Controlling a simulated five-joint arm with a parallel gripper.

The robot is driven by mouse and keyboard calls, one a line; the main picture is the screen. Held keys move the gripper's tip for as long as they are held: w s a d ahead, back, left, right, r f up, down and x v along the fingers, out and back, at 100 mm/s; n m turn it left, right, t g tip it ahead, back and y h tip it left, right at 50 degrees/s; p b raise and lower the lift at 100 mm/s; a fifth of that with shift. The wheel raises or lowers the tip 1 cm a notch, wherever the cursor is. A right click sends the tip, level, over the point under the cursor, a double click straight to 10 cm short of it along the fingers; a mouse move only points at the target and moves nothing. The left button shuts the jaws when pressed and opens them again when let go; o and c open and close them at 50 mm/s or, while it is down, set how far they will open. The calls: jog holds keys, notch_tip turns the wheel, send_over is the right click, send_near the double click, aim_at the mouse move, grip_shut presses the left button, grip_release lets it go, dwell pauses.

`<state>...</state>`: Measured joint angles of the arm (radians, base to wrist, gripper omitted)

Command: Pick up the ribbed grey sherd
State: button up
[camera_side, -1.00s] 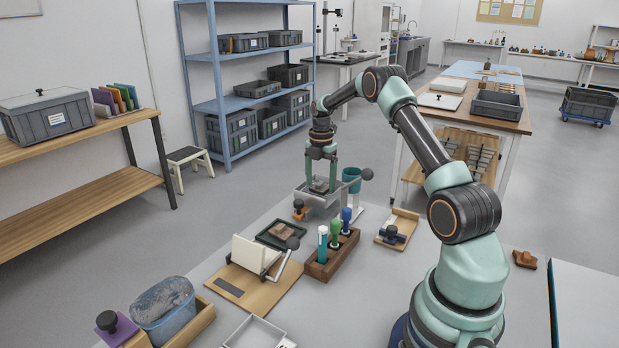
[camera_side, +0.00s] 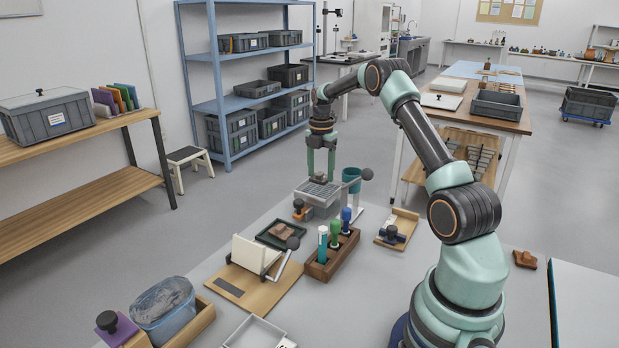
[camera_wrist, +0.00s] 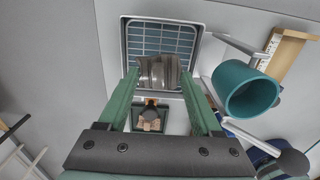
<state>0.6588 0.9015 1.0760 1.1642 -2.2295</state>
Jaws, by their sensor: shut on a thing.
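My gripper (camera_wrist: 159,76) is shut on the ribbed grey sherd (camera_wrist: 158,70), which spans the gap between the two green fingertips in the wrist view. The sherd has a brownish-grey, glossy surface with ridges. Behind it in that view lies the grey tray with a blue grid bottom (camera_wrist: 160,33). In the side view my gripper (camera_side: 321,176) is over the grey grid tray (camera_side: 318,207). The sherd is too small there to make out clearly.
A teal cup (camera_side: 351,180) stands close right of the tray, also large in the wrist view (camera_wrist: 245,90). A small orange-based stamp (camera_side: 299,209) is at the tray's front left.

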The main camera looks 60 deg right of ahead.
aim_at(320, 174)
notch_tip(320, 174, up, 16)
jog(key=w+a+f, duration=0.2)
jog(key=a+f, duration=0.2)
jog(key=a, duration=0.3)
jog(key=w+a+f, duration=0.2)
jog(key=a+f, duration=0.2)
jog(key=a, duration=0.3)
jog(key=shift+m, duration=0.8)
jog(key=shift+s+a+f, duration=0.65)
jog(key=shift+a+f, duration=1.35)
jog(key=shift+a, duration=0.15)
jog(key=shift+s+a+f, duration=0.7)
jog(key=shift+a+f, duration=1.3)
jog(key=shift+a, duration=0.15)
jog(key=shift+s+a+f, duration=0.65)
jog(key=shift+a+f, duration=1.35)
jog(key=shift+a, duration=0.15)
jog(key=shift+a+f, duration=0.55)
jog(key=shift+f, duration=0.25)
jog(key=shift+a+f, duration=0.1)
jog(key=shift+f, duration=0.15)
jog(key=shift+f, duration=0.25)
